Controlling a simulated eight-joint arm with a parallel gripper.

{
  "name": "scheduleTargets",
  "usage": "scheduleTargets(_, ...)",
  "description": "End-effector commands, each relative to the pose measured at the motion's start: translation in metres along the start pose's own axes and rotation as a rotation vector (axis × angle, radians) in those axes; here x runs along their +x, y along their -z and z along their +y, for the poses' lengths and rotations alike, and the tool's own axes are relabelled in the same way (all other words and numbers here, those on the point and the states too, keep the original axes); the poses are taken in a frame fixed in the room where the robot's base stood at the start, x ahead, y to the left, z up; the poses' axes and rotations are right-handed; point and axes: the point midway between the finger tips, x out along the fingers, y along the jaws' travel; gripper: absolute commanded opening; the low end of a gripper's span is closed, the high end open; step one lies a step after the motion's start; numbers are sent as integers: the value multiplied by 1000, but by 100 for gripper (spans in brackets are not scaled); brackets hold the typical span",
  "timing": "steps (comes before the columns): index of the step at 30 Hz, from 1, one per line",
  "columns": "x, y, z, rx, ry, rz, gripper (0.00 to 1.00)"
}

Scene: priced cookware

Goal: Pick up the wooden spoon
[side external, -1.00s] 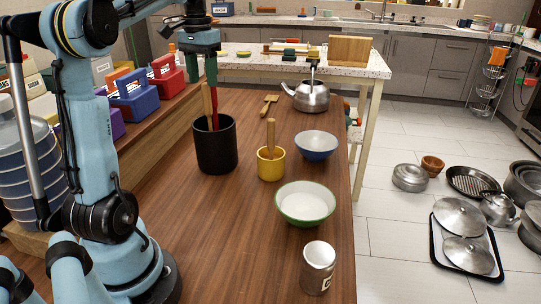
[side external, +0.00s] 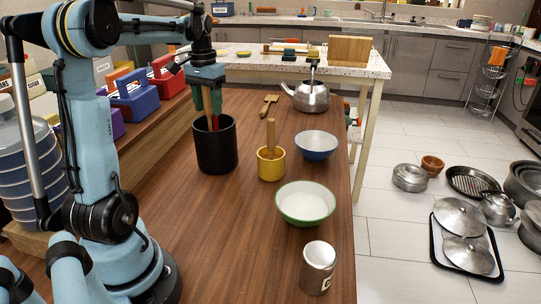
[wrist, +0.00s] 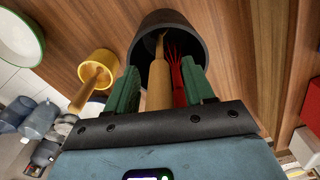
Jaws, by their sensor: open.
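A wooden utensil that seems to be the wooden spoon (wrist: 158,84) stands handle up in a black pot (side external: 216,150). Its lower end is hidden inside the pot. A red whisk (wrist: 177,82) stands right beside it, on the right in the wrist view. My gripper (side external: 207,106) is open just above the pot's rim, pointing down. In the wrist view, its two green fingers (wrist: 160,74) lie on either side of the wooden handle and the whisk, which are both between them. I cannot tell whether either finger touches them.
A wooden spatula (side external: 269,104) and a kettle (side external: 312,97) lie farther back. Colored caddies (side external: 136,96) line the left.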

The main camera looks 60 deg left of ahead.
Motion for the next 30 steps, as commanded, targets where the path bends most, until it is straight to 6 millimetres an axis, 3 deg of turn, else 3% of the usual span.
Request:
scheduleTargets(3, 0, 0, 0, 0, 0, 0, 51)
scheduleTargets(13, 0, 0, 0, 0, 0, 0, 1)
scheduleTargets(23, -2, 0, 0, 0, 0, 0, 0)
scheduleTargets(30, -18, 0, 0, 0, 0, 0, 0)
